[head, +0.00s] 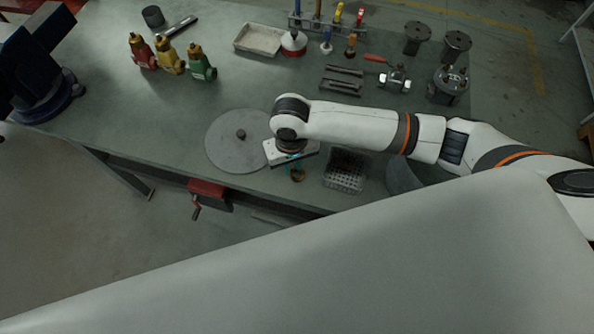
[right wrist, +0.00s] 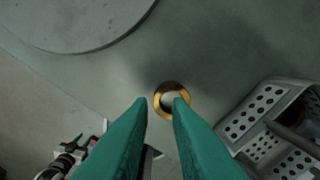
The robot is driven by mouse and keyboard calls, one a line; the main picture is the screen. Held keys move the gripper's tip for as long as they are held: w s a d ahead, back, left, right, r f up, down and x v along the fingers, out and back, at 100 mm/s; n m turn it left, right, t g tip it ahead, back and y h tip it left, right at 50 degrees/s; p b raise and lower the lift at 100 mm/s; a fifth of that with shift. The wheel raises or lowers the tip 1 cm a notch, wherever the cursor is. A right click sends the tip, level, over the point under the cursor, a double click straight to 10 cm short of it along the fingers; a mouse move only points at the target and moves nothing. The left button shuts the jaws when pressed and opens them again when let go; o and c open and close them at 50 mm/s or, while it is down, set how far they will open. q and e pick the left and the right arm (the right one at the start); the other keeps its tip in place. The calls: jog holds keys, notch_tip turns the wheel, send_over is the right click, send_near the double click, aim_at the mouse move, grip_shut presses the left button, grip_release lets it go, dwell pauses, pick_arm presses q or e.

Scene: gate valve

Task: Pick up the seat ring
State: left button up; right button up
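The seat ring is a small brass-coloured ring (right wrist: 172,98) lying on the grey-green bench, just beyond my fingertips in the right wrist view. In the head view the ring (head: 298,176) shows small near the front edge of the bench, partly hidden by my gripper. My right gripper (head: 293,166) points down over it. In the right wrist view its two teal fingers (right wrist: 160,104) are apart with nothing between them, and the ring shows across the gap at their tips. My left gripper is not in view.
A round grey plate (head: 228,150) lies left of the ring, and a perforated metal basket (head: 345,171) stands to its right. A red device with a crank (head: 207,188) hangs at the front edge. Red, yellow and green valves (head: 171,59) stand farther back.

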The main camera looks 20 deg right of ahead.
aim_at(292, 175)
jog(key=shift+s+f, duration=0.25)
jog(key=shift+f, duration=1.3)
jog(key=shift+w+f, duration=0.1)
jog(key=shift+f, duration=0.05)
grip_shut()
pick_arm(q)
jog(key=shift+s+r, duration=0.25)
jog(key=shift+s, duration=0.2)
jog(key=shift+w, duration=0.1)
